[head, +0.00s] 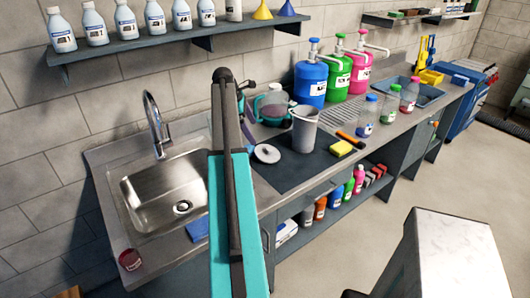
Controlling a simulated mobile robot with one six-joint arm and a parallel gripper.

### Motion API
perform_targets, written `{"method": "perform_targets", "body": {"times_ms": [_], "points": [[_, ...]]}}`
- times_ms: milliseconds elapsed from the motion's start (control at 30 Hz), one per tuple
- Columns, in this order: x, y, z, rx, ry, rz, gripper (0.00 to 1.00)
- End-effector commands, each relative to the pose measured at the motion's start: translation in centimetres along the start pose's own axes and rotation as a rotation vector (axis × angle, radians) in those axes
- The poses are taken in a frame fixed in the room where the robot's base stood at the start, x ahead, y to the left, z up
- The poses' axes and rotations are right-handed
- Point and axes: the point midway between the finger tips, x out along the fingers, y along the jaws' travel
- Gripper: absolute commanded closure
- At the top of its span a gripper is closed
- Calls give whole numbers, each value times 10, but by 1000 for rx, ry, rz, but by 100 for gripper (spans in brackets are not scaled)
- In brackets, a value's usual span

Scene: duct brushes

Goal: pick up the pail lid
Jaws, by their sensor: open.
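The pail lid (267,153) is a small round white disc with a dark knob in its middle. It lies on the dark mat on the counter, right of the sink. A light grey pail (305,130) stands upright just right of it, with its top open. My teal and dark grey arm rises through the middle of the picture, just left of the lid. I cannot make out my gripper's fingers; the end of my arm is largely hidden behind its own links. Nothing is seen touching the lid.
A steel sink (170,192) with a tall tap (155,125) is on the left. A teal container (272,106) stands behind the lid. Right of the pail are a yellow sponge (341,149) and an orange-and-black tool (350,138). Bottles and large pump jugs (310,82) line the back.

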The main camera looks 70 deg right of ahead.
Motion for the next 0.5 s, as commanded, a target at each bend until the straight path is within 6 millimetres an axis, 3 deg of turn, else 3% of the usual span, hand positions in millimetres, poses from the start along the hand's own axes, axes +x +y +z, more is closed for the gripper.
{"method": "perform_targets", "body": {"times_ms": [267, 500], "points": [[2, 0, 1, 2, 0, -1, 0], [19, 0, 2, 2, 0, -2, 0]]}}
